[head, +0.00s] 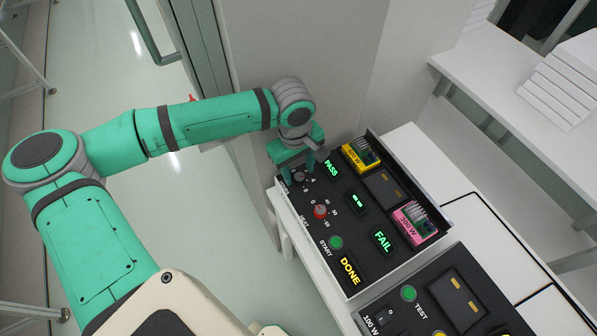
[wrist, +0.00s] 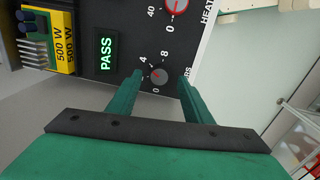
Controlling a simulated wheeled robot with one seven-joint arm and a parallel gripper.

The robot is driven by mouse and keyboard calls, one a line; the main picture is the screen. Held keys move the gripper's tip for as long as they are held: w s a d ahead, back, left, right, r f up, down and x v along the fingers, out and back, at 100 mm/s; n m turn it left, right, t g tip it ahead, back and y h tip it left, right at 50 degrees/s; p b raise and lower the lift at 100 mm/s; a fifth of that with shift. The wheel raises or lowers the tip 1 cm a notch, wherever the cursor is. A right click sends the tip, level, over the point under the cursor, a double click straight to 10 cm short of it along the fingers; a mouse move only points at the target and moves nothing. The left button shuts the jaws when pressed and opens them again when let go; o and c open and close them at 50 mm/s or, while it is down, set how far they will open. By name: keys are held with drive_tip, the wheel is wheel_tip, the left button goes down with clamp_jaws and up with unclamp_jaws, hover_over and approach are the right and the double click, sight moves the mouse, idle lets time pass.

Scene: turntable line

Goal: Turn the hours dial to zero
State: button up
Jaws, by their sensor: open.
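The hours dial (wrist: 159,76) is a small grey round knob on the black panel, with 0, 4 and 8 printed around it; its pointer setting is too small to read surely. In the head view the dial (head: 299,177) shows at the panel's far left corner, by my gripper. My gripper (wrist: 161,75) is open, with one green finger on each side of the dial. Gaps show between the fingers and the knob, and nothing is held. In the head view my gripper (head: 292,160) points down at the panel, and its fingertips are partly hard to make out.
A red heat dial (head: 320,211) and a green start button (head: 336,242) sit nearby. Lit PASS (head: 331,168), FAIL (head: 382,241) and DONE (head: 349,271) displays share the panel. Yellow (head: 360,155) and pink (head: 415,223) modules stand along its right side. A second black panel (head: 440,300) is nearer.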

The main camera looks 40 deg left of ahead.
drive_tip(key=shift+f, duration=0.85)
drive_tip(key=c, duration=1.1)
drive_tip(key=shift+o, duration=0.2)
